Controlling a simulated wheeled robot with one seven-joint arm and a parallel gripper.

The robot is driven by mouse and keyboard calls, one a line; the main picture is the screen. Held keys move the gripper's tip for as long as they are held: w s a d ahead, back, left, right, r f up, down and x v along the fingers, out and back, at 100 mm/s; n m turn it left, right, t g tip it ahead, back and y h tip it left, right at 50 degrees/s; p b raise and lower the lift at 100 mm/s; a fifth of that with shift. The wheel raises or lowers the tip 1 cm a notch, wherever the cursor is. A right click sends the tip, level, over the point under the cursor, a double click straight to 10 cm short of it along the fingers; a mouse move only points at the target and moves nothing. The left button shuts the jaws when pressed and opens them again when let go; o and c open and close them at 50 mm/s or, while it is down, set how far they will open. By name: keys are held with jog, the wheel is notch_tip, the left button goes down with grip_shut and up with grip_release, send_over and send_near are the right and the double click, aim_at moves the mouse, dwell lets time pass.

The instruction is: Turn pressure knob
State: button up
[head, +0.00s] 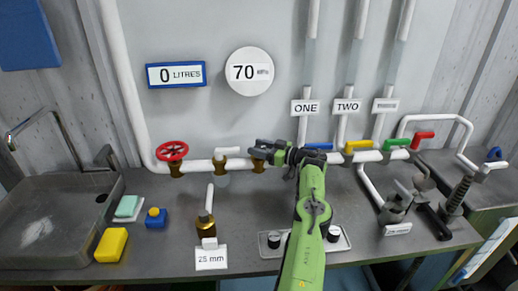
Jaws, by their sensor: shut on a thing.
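My green arm reaches up from the front of the bench, and my dark gripper (262,148) points left at the white pipe. It is shut at the top of a brass valve (258,165) on that pipe. The gripper hides the valve's knob, so its shape and angle cannot be seen. No label shows which knob is the pressure knob.
A red handwheel (172,151) and a white-handled valve (221,158) are left of my gripper. Blue, yellow, green and red handles are to its right. A sink (50,225) is at left.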

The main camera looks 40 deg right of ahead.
jog(key=o, duration=0.9)
jog(key=shift+s+d+f, duration=0.1)
jog(key=shift+d+f, duration=0.05)
jog(key=shift+f, duration=0.1)
jog(key=shift+o, duration=0.2)
jog(key=shift+r, duration=0.1)
jog(key=v, duration=1.5)
jog(key=shift+s, duration=0.3)
jog(key=shift+d, duration=0.1)
